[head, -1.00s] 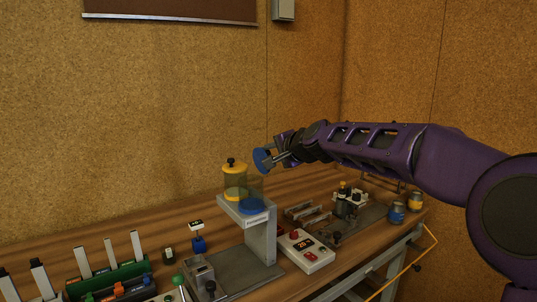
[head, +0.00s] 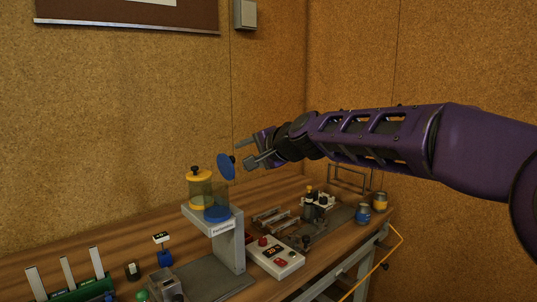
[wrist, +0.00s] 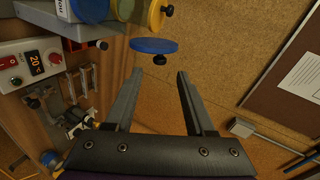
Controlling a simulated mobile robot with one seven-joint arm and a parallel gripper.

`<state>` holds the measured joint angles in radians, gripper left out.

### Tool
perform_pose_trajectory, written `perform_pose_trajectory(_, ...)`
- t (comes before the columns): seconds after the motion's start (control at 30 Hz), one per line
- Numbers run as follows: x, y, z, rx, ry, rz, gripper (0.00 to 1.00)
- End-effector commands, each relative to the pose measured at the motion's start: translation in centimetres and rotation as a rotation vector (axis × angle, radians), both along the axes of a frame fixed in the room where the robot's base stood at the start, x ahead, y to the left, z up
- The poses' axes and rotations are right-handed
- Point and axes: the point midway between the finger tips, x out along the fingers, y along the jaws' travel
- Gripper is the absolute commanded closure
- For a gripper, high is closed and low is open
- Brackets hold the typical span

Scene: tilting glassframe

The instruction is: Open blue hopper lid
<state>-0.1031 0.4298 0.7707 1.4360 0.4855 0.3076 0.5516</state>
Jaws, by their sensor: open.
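The blue lid (head: 226,167) stands steeply tilted above the right side of the dispenser stand, with its black knob facing my gripper. The blue ring (head: 216,213) of that hopper sits on the stand below it. In the wrist view the lid (wrist: 153,45) shows nearly edge-on, its knob (wrist: 159,60) just beyond and between the fingertips. My gripper (head: 251,152) is open and empty, to the right of the lid and apart from it. In the wrist view my gripper (wrist: 160,75) shows a clear gap between its fingers.
The yellow-lidded hopper (head: 200,175) stands left of the blue one on the grey stand (head: 230,250). The air above the bench around my gripper is clear.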

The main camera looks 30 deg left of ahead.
Motion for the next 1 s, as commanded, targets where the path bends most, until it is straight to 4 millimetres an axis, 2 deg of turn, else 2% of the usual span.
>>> perform_pose_trajectory(0.03,-0.3,-1.0,0.2,0.0,-0.003,-0.004,0.45)
perform_pose_trajectory(0.3,-2.2,-4.8,1.9,-0.001,-0.002,-0.005,0.45)
perform_pose_trajectory(0.53,-3.4,-7.2,3.1,-0.001,-0.002,-0.003,0.45)
perform_pose_trajectory(0.73,-4.1,-8.3,3.7,-0.001,0.0,0.0,0.45)
perform_pose_trajectory(1.0,-4.3,-8.4,3.8,0.0,0.001,0.002,0.45)
